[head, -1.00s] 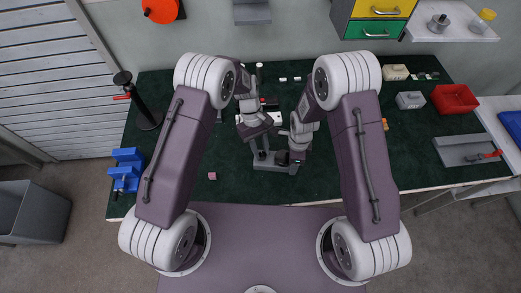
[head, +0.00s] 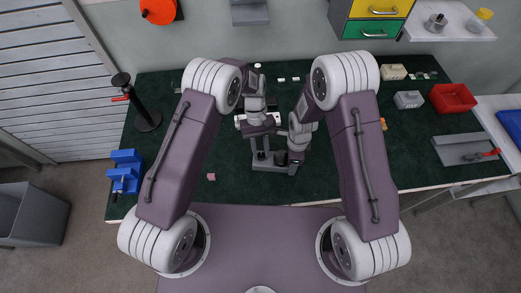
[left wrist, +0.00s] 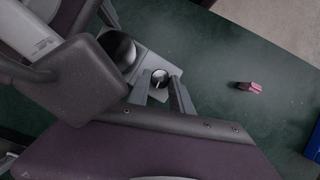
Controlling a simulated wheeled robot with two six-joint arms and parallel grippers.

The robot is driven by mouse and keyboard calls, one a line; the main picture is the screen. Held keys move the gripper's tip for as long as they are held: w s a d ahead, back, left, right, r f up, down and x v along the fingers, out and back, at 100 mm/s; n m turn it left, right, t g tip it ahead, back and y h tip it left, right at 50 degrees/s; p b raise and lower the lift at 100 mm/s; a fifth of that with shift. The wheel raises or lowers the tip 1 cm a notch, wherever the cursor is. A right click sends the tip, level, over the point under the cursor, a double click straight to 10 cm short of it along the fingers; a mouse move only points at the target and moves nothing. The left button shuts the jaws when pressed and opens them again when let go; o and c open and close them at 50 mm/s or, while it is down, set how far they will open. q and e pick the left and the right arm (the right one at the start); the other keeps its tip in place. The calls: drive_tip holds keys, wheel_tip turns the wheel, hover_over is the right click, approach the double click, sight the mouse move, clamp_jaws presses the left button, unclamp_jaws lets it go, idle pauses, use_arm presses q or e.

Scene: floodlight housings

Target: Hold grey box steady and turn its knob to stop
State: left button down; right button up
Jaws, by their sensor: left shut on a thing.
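The grey box (head: 274,168) stands on the green mat in the middle of the bench, mostly hidden under my two wrists in the head view. In the left wrist view its knob (left wrist: 160,78), dark and round with a white pointer line, shows near my left gripper's fingertips (left wrist: 162,85). That gripper (head: 262,151) is shut on the knob, with one finger on each side. My right gripper (head: 296,158) is down at the box's right side. Its fingers are hidden, and I cannot tell whether they grip the box.
A pink block (head: 211,177) lies left of the box. A blue vise (head: 126,172) and a black stand (head: 147,118) are at the left. A red bin (head: 454,98) and a small grey box (head: 409,99) are at the right. The mat around the pink block is clear.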

use_arm(q)
drive_tip(key=c, duration=1.1)
unclamp_jaws()
drive_tip(key=shift+c, duration=0.2)
drive_tip(key=v, duration=1.2)
